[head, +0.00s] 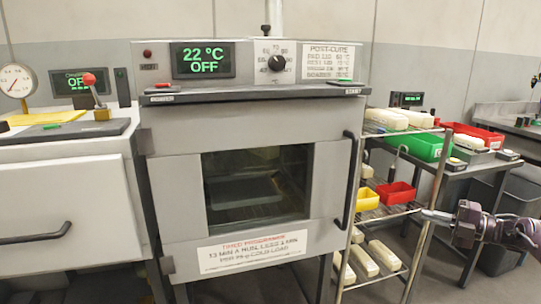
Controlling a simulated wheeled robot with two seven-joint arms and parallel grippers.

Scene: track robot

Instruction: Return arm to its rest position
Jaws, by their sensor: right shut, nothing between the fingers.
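My right gripper (440,217) comes in from the right edge, shut and empty, its thin fingers pointing left in front of the wire shelf rack. My left gripper is out of view. The oven (165,190) stands in the middle with its door closed and a dark tray (245,190) visible through the window. Its display (202,60) reads 22 °C OFF. The black door handle (347,180) is on the door's right side, apart from my right gripper.
The rack (429,215) holds a green bin (424,148), a yellow bin (366,199), a red bin (396,194) and several pale blocks. A white cabinet (70,190) with a red-knobbed lever (89,80) stands left. A grey table (480,167) is at right.

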